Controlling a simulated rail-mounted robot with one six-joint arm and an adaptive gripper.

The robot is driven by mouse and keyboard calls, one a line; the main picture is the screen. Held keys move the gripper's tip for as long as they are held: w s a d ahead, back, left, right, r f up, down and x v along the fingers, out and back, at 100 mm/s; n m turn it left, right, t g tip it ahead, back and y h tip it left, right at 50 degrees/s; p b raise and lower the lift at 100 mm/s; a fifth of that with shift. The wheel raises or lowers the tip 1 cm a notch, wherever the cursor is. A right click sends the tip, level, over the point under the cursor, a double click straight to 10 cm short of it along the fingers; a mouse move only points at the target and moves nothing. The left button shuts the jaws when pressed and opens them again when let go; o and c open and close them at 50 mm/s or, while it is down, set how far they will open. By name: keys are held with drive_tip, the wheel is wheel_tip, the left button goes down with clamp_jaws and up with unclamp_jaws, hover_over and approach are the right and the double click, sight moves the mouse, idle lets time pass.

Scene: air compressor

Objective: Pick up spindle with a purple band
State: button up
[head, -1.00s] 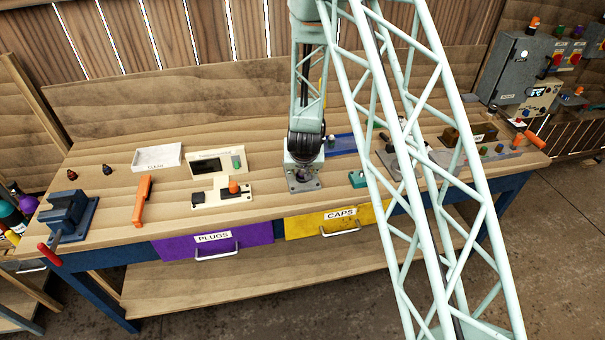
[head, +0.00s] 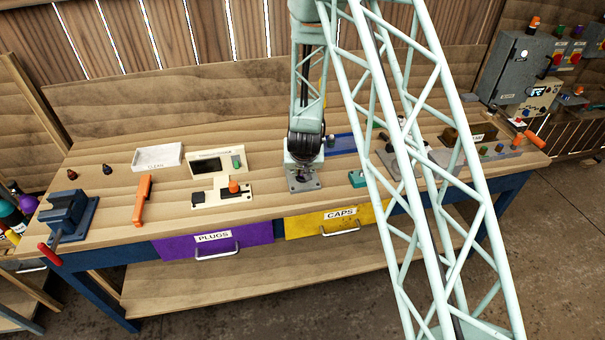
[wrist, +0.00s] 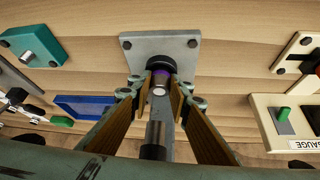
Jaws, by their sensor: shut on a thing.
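The spindle with a purple band (wrist: 161,73) stands at the grey square plate (wrist: 190,50) in the wrist view. It has a dark ring beyond the band and a pale round end facing the camera. My gripper (wrist: 158,88) has its two tan-padded fingers on either side of the spindle and is shut on it. In the head view my gripper (head: 304,172) points down over the same grey plate (head: 303,186); the spindle is mostly hidden there. A dark-ringed metal cylinder (wrist: 156,135) shows between the finger bases; I cannot tell what it belongs to.
A cream gauge unit (head: 222,191) lies left of the plate, with a white tray (head: 157,158) and an orange tool (head: 142,199) further left. A teal block (head: 357,179) and blue tray (head: 340,143) are close on the right. Purple (head: 213,246) and yellow drawers (head: 338,224) are below.

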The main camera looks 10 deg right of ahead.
drive_tip(key=shift+r, duration=0.1)
drive_tip(key=shift+c, duration=0.4)
drive_tip(key=shift+r, duration=1.7)
drive_tip(key=s+b, duration=0.1)
drive_tip(key=s, duration=0.4)
drive_tip(key=s+d+r+b, duration=0.1)
drive_tip(key=s, duration=0.4)
drive_tip(key=s+d+b, duration=0.1)
drive_tip(key=s, duration=0.4)
drive_tip(key=shift+s+d+r, duration=0.15)
drive_tip(key=shift+s+r, duration=0.05)
drive_tip(key=shift+s, duration=0.2)
drive_tip(key=shift+w+f+b, duration=0.1)
drive_tip(key=shift+w+b, duration=0.1)
drive_tip(key=shift+b, duration=0.1)
drive_tip(key=shift+w+a+n+y+b, duration=0.25)
drive_tip(key=shift+w+a+n+b, duration=0.15)
drive_tip(key=shift+w+b, duration=0.9)
drive_tip(key=shift+w+a+n+y+b, duration=0.2)
drive_tip(key=shift+w+a+n+b, duration=0.4)
drive_tip(key=shift+b, duration=1.1)
drive_tip(key=shift+w+a+n+y+b, duration=0.25)
drive_tip(key=shift+w+b, duration=0.95)
drive_tip(key=shift+b, duration=0.3)
drive_tip(key=shift+a, duration=0.1)
